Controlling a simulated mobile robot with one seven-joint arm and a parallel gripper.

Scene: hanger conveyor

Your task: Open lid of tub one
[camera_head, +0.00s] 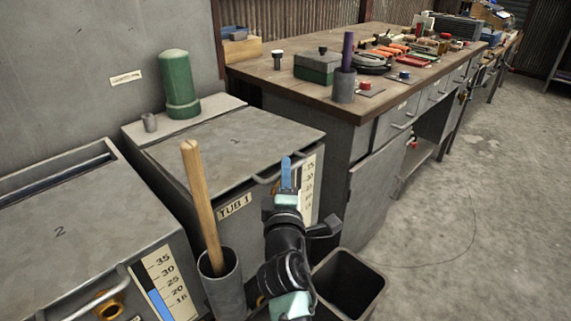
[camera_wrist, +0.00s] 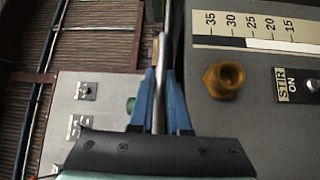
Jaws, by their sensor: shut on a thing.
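Tub one (camera_head: 233,207) is a grey metal box with a "TUB 1" label and a level scale on its front. Its flat grey lid (camera_head: 215,145), marked "1", lies down over the top. A bar handle (camera_head: 265,180) runs along the lid's front edge. My gripper (camera_head: 286,172) is at the front edge, with its blue fingers shut on this handle. In the wrist view my gripper (camera_wrist: 162,98) has the thin metal bar (camera_wrist: 160,75) between its two blue fingers. The far finger is partly hidden in the head view.
A wooden stick (camera_head: 200,205) stands in a grey cylinder left of my arm. A dark open bin (camera_head: 350,285) is at the lower right. Tub two (camera_head: 60,232) is left; a workbench (camera_head: 330,95) is right.

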